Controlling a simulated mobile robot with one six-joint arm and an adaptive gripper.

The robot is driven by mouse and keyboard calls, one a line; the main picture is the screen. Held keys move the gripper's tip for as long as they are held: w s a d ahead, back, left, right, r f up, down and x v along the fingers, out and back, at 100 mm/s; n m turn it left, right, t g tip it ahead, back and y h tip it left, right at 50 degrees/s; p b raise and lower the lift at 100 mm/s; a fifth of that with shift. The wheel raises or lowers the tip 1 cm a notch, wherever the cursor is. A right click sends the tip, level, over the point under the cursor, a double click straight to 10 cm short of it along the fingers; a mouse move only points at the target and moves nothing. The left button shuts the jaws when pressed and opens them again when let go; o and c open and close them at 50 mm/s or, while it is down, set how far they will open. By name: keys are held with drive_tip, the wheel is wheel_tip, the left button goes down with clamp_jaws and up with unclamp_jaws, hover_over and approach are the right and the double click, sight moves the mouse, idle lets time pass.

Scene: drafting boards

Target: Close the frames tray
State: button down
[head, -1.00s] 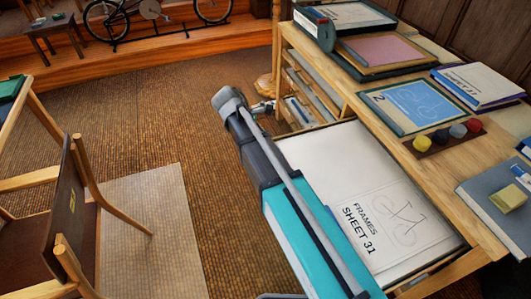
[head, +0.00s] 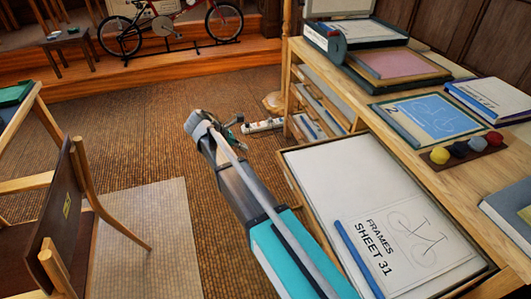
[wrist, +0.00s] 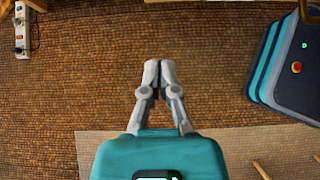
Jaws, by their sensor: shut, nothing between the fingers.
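The frames tray (head: 305,210) is a wide, shallow drawer pulled out from the wooden cabinet in the head view. It holds a white sheet marked "FRAMES SHEET 31" with a bicycle drawing. A blue bar (head: 358,258) lies across the sheet's left part. My gripper (head: 237,121) is to the left of the tray, past its far left corner, and apart from it. In the wrist view my gripper (wrist: 158,70) has its fingertips together over bare woven floor, with nothing between them. My arm hides part of the tray's near left edge.
Partly open shelves (head: 320,98) lie beyond the tray. A power strip (head: 263,125) is on the floor near my gripper and shows in the wrist view (wrist: 22,30). A chair (head: 65,225) stands at left. Open floor lies between chair and cabinet.

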drive_tip(key=shift+f, duration=0.1)
drive_tip(key=b, duration=0.7)
approach(278, 157)
drive_tip(key=shift+w+a+x, duration=0.1)
drive_tip(key=shift+x, duration=1.65)
drive_tip(key=shift+w+a+x, duration=0.1)
drive_tip(key=shift+x, duration=1.7)
drive_tip(key=shift+f, duration=0.1)
